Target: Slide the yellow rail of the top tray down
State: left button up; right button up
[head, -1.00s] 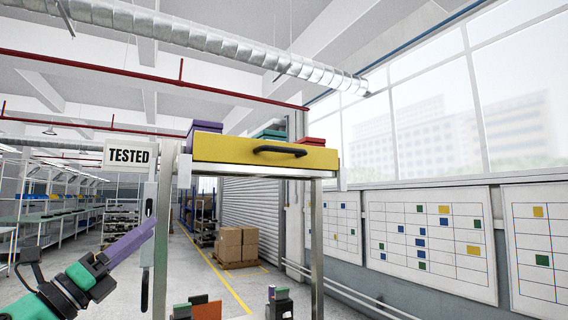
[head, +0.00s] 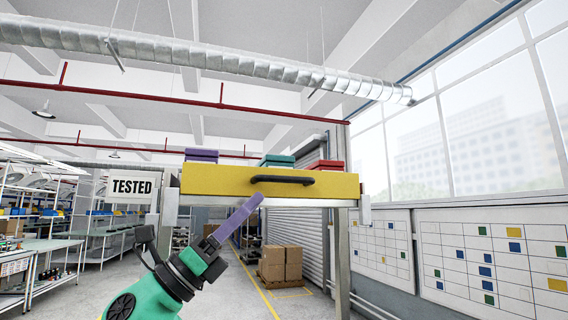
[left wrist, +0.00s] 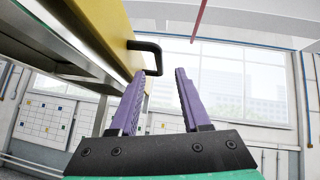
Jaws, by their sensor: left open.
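The top tray shows a long yellow front (head: 220,183) with a black bar handle (head: 283,180) at its middle, set on a metal frame. No separate yellow rail can be told apart from this front. My left gripper (head: 257,199), with purple fingers, is just below and left of the handle in the head view. In the left wrist view the fingers (left wrist: 159,75) are apart with nothing between them. There the handle (left wrist: 151,56) sticks out from the yellow front (left wrist: 103,32) just beyond the left finger's tip. My right gripper is not in view.
Purple (head: 201,154), green (head: 277,160) and red (head: 326,165) items show above the tray's front. A TESTED sign (head: 132,187) hangs at its left. The frame's metal post (head: 342,260) stands at the right.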

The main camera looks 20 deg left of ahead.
aim_at(286, 180)
pick_arm(q)
jog(key=p+x, duration=0.1)
jog(key=x, duration=0.2)
jog(key=p+x, duration=0.1)
jog(key=x, duration=0.2)
jog(key=p+x, duration=0.1)
jog(key=x, duration=0.2)
jog(key=shift+w+d+f+p, duration=0.25)
jog(key=shift+w+d+p, duration=0.1)
jog(key=shift+d+p, duration=0.05)
jog(key=shift+r, duration=0.15)
jog(key=shift+a, duration=0.15)
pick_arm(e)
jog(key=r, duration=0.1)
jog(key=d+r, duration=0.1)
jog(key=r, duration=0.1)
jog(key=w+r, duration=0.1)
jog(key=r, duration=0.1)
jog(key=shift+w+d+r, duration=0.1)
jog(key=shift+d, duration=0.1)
pick_arm(q)
grip_shut()
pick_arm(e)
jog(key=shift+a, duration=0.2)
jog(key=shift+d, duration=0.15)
